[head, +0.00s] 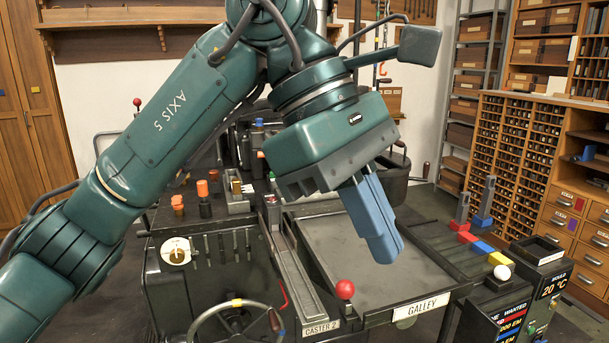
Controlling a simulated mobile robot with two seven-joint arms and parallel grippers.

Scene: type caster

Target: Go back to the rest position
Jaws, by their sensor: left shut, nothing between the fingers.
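My left arm comes in from the left and reaches across the top middle of the head view. My left gripper (385,243) points down and to the right, with its blue fingers shut and nothing between them. It hangs over the dark galley tray (325,245), apart from it as far as I can tell, and hides part of the tray's back. My right gripper does not show.
The caster machine has a red ball knob (345,289) on a lever and a handwheel (236,322) in front. Red, blue and yellow blocks (482,247) lie right of the galley. A white ball knob (502,272) stands at the right. Wooden drawer cabinets (520,150) line the right wall.

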